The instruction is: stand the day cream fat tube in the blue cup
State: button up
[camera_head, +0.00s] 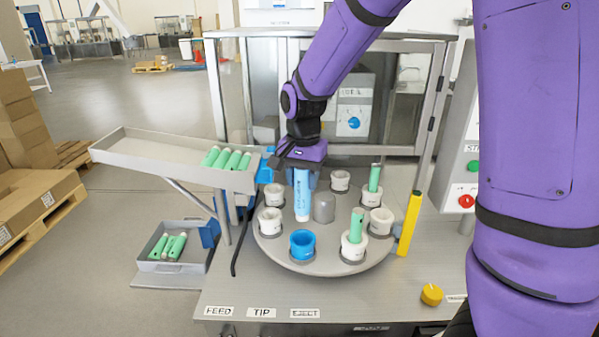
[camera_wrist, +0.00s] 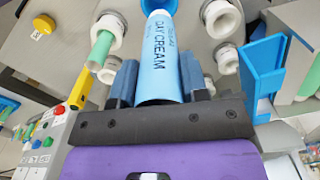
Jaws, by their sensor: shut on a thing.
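The day cream fat tube (camera_head: 302,195) is light blue with dark lettering. My gripper (camera_head: 303,172) is shut on its upper part and holds it roughly upright over the round turntable. In the wrist view the tube (camera_wrist: 162,55) sits between the two fingers (camera_wrist: 158,82), its label readable. The blue cup (camera_head: 302,244) stands at the turntable's front, empty as far as I see. In the head view the tube's lower end shows just above and behind the cup. In the wrist view the cup's blue rim (camera_wrist: 160,4) shows past the tube's far end.
White cups ring the turntable (camera_head: 285,259); two hold green tubes (camera_head: 356,225). A grey dome (camera_head: 324,208) stands in the middle, close to the held tube. A yellow post (camera_head: 409,224) rises at the right edge. A sloped tray (camera_head: 150,155) with green tubes is left.

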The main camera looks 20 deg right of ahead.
aim_at(303, 217)
jog(key=shift+f, duration=2.6)
jog(key=shift+s+f, duration=0.1)
jog(key=shift+f, duration=0.05)
jog(key=shift+f, duration=2.65)
jog(key=o, duration=1)
notch_tip(303, 217, up, 11)
jog(key=shift+f, duration=0.15)
